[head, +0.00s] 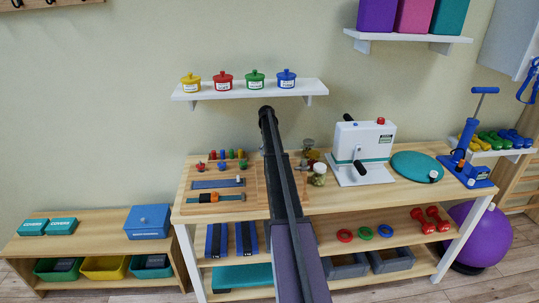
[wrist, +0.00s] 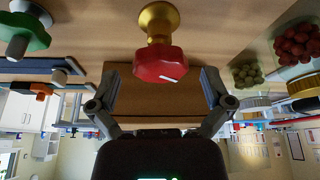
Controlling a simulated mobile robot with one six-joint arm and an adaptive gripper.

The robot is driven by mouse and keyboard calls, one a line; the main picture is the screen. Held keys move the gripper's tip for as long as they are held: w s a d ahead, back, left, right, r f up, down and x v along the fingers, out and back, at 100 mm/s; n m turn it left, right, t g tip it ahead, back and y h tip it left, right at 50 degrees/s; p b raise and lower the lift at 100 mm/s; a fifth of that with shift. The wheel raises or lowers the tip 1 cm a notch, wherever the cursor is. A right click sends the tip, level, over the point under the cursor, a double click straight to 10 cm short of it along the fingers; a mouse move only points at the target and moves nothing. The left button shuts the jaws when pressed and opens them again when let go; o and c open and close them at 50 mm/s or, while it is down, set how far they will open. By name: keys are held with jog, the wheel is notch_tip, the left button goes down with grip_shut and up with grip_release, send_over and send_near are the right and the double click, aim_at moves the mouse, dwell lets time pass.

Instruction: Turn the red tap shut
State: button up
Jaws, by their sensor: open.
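The red tap (wrist: 160,66) shows in the wrist view as a lobed red handle with a white mark on its face, on a brass stem that meets the wooden surface at the top of the picture. My gripper (wrist: 157,78) is open, with one finger on each side of the red handle. I see gaps between the handle and both fingers. In the head view my arm covers the gripper, and I cannot make out the tap they are at.
A green tap (wrist: 24,36) stands to the left. Jars of red balls (wrist: 296,44) and green balls (wrist: 248,75) are to the right. In the head view, slider rails (head: 218,183) lie left of my arm, and a white press (head: 362,145) stands to its right.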

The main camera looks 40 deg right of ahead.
aim_at(262, 176)
jog(key=s+a+r+n+h+p, duration=0.1)
jog(key=s+a+r+n+p, duration=0.1)
jog(key=s+r+n+p, duration=0.65)
jog(key=s+a+f+n, duration=0.1)
jog(key=a+n, duration=0.1)
jog(key=a, duration=0.2)
jog(key=s+a+f+n+b, duration=0.1)
jog(key=s+a+n, duration=0.1)
jog(key=a, duration=0.3)
jog(key=s+a+f+n+t+h+b, duration=0.1)
jog(key=s+a+n, duration=0.1)
jog(key=a+n, duration=0.2)
jog(key=shift+s+a, duration=0.1)
jog(key=shift+a, duration=0.15)
jog(key=s+a+f+n+t+b, duration=0.1)
jog(key=s+a+f+n+b, duration=0.1)
jog(key=s+a+n, duration=0.3)
jog(key=s+a+f+n+t+b, duration=0.1)
jog(key=s+a+f+n+b, duration=0.1)
jog(key=s+a+n, duration=0.4)
jog(key=s+a+f+n+t+b, duration=0.1)
jog(key=s+a+n, duration=0.5)
jog(key=a+n, duration=0.7)
jog(key=shift+s+a+f+b, duration=0.25)
jog(key=shift+a+f+b, duration=0.65)
jog(key=shift+a, duration=5.65)
jog(key=shift+c, duration=0.2)
